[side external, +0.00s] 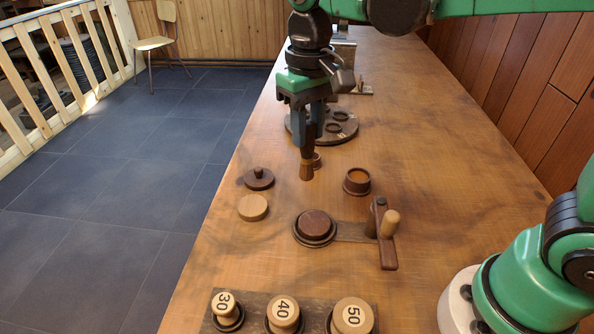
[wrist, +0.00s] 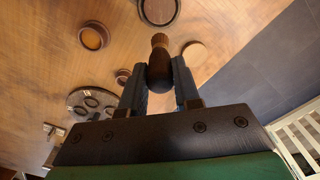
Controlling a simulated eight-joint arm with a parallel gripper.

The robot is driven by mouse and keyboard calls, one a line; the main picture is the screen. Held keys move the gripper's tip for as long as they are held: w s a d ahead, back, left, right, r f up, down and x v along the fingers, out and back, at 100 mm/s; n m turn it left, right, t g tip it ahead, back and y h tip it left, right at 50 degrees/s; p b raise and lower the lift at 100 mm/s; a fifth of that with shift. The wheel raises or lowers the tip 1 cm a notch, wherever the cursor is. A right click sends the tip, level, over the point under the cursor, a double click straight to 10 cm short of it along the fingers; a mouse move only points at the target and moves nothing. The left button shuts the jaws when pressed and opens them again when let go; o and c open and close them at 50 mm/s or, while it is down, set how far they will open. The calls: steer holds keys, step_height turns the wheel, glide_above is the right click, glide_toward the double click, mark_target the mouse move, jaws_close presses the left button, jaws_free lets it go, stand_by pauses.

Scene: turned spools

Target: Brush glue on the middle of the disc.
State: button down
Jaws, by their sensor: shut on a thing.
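My gripper (side external: 309,148) is shut on a brush (side external: 306,171), its dark handle between the fingers and its paler tip pointing down, above the table. In the wrist view the brush (wrist: 160,62) stands between both fingertips (wrist: 160,78). A dark brown disc (side external: 314,223) sits in a round holder (side external: 299,238) in front of the brush; its holder shows at the top of the wrist view (wrist: 158,22). A pale wooden disc (side external: 252,207) lies on the table to the left. An open pot (side external: 357,182) with amber contents, perhaps glue, stands to the right of the brush.
A dark knobbed lid (side external: 258,179) lies left of the brush. A small cup (side external: 317,160) stands just behind it. A crank (side external: 384,235) adjoins the holder. Numbered spools (side external: 283,312) stand on a front board. A round ringed tray (side external: 345,133) lies behind.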

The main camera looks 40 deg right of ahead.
mark_target(309, 177)
steer(key=shift+f, duration=3.4)
steer(key=shift+s+a+f, duration=0.15)
steer(key=shift+s+f, duration=0.35)
steer(key=shift+s+a, duration=0.25)
steer(key=shift+s, duration=0.85)
steer(key=shift+s+a, duration=0.2)
steer(key=shift+s, duration=0.9)
steer(key=shift+w+d, duration=0.2)
steer(key=shift+w, duration=0.7)
steer(key=shift+w+d, duration=0.15)
steer(key=shift+w, duration=0.7)
steer(key=shift+w+d, duration=0.2)
steer(key=shift+w, duration=0.7)
steer(key=shift+d, duration=0.2)
steer(key=shift+s+a, duration=0.2)
steer(key=shift+s, duration=0.7)
steer(key=shift+s+a, duration=0.15)
steer(key=shift+s, duration=0.75)
steer(key=shift+s+a, duration=0.2)
steer(key=shift+s, duration=0.7)
steer(key=shift+w+d, duration=0.2)
steer(key=shift+w, duration=0.7)
steer(key=shift+w+d, duration=0.15)
steer(key=shift+w, duration=0.8)
steer(key=shift+w+d, duration=0.2)
steer(key=shift+w, duration=0.7)
steer(key=shift+r, duration=3.95)
